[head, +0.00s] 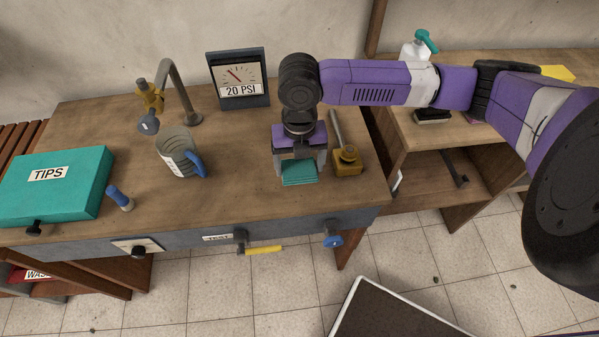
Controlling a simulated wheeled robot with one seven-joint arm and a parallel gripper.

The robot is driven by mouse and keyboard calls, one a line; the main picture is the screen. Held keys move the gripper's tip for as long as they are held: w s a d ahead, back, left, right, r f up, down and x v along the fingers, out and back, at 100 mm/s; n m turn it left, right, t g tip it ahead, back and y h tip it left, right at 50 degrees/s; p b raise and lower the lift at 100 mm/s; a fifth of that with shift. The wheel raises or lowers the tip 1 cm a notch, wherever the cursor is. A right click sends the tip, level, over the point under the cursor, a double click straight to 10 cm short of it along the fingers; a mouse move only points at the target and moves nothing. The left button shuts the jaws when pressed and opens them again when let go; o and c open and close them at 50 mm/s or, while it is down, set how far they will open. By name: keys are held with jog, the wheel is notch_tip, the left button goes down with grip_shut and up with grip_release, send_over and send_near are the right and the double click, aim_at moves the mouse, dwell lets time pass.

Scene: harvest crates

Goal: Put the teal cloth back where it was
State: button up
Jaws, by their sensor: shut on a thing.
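The teal cloth (299,174) is a small folded piece at the right side of the wooden workbench (235,200). My gripper (300,168) points down from above and is shut on the cloth, with a finger at each side of it. The cloth is at or just above the bench top; I cannot tell whether it touches. Its upper part is partly hidden by the gripper.
A brass-coloured block with a grey rod (347,162) stands close to the right of my gripper. A cup with a blue handle (179,155), a gauge (239,80), a tap (178,90) and a teal TIPS box (60,186) are farther left. Bare wood lies between cup and cloth.

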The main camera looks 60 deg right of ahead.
aim_at(300, 175)
jog(key=shift+f, duration=2.3)
jog(key=shift+f, duration=0.25)
jog(key=o, duration=1.4)
jog(key=shift+r, duration=0.1)
